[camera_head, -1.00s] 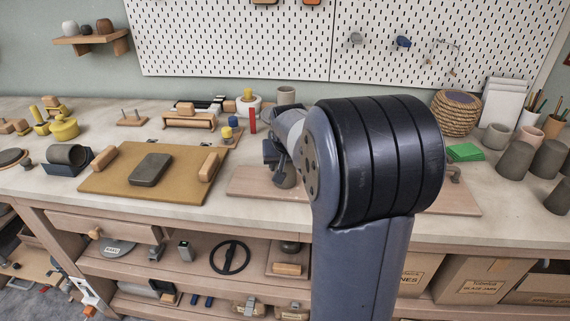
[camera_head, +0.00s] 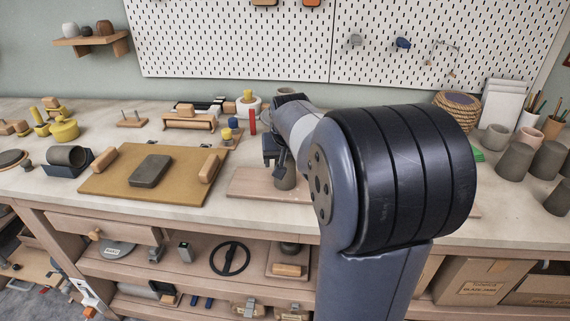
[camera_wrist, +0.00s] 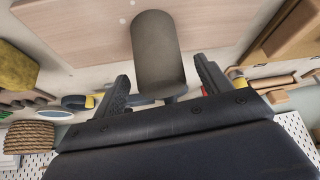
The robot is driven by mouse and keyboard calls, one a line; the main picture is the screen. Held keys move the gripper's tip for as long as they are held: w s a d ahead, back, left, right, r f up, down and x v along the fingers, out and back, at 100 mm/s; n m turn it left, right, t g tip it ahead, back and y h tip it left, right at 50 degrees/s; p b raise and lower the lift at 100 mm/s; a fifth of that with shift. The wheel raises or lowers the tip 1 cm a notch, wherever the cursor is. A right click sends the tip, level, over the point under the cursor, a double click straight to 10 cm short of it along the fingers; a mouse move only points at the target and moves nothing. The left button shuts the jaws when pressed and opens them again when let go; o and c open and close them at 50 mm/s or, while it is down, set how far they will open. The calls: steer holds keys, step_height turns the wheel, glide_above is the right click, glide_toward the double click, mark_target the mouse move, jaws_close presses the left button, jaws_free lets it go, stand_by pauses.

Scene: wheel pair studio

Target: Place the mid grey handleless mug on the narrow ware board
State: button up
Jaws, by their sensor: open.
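The mid grey handleless mug (camera_head: 286,179) stands on the narrow ware board (camera_head: 248,184), a pale pinkish-brown plank at the front of the bench. My gripper (camera_head: 276,158) is just above and behind the mug and hides part of it. In the wrist view the mug (camera_wrist: 158,52) lies across the middle, with one open finger to each side of its near part. Gaps show between the fingers of my gripper (camera_wrist: 163,78) and the mug. The board (camera_wrist: 85,30) shows beyond it. My arm hides the right part of the board in the head view.
A tan work board (camera_head: 112,190) with a dark grey block (camera_head: 151,170) lies to the left. Several dark grey cups (camera_head: 514,160) stand at the right. A red upright piece (camera_head: 252,121) and a woven basket (camera_head: 457,106) stand behind. Bare bench shows left of the ware board.

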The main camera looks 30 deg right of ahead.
steer(key=v, duration=0.8)
steer(key=x, duration=1.1)
steer(key=shift+w+f, duration=0.1)
steer(key=shift+f, duration=0.2)
steer(key=shift+w+d+r, duration=0.1)
steer(key=shift+w, duration=0.1)
steer(key=shift+s+r, duration=0.1)
steer(key=shift+r, duration=1.6)
steer(key=shift+f, duration=0.15)
